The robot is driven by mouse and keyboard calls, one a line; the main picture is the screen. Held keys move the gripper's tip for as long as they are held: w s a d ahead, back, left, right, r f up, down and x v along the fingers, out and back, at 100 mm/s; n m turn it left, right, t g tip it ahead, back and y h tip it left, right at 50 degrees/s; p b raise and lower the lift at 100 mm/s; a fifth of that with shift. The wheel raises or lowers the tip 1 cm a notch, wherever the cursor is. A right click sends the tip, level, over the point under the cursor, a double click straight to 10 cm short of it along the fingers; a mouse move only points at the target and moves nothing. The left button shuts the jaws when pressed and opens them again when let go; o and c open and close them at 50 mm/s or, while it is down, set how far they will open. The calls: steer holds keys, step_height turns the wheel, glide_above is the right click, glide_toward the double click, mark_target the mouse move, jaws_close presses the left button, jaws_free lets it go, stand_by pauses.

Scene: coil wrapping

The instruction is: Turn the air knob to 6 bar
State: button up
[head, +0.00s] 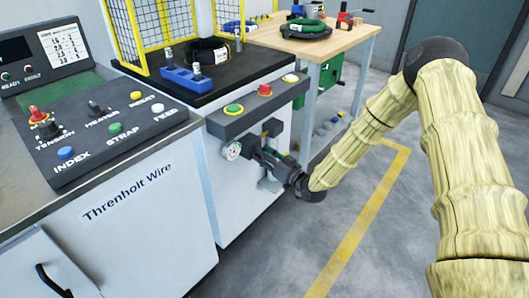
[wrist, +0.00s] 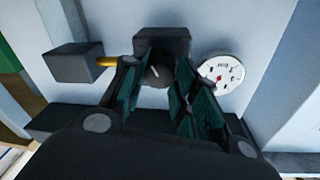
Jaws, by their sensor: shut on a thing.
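The air knob (wrist: 157,74) is a dark round knob with a pale mark, between my gripper's fingers in the wrist view. My gripper (wrist: 160,85) is shut on it; in the head view my gripper (head: 262,150) reaches the machine's front from the right, and its fingers hide the knob. The round white pressure gauge (wrist: 221,72) sits to the right of the knob in the wrist view, with a red mark near its middle; its reading is too small to tell. The gauge (head: 233,151) shows left of my gripper in the head view.
A dark block with a brass fitting (wrist: 80,62) is left of the knob in the wrist view. A grey button ledge (head: 250,108) overhangs my gripper. A control console (head: 100,125) stands at left, a wooden table (head: 345,40) behind. The floor at right is clear.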

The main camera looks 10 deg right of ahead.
steer(key=m+p, duration=0.1)
steer(key=m, duration=0.4)
steer(key=shift+r+h, duration=0.15)
steer(key=shift+h, duration=0.15)
stand_by(0.4)
steer(key=o, duration=1)
steer(key=shift+o, duration=0.2)
steer(key=shift+d, duration=0.1)
steer(key=v, duration=1.2)
steer(key=shift+w+d, duration=0.1)
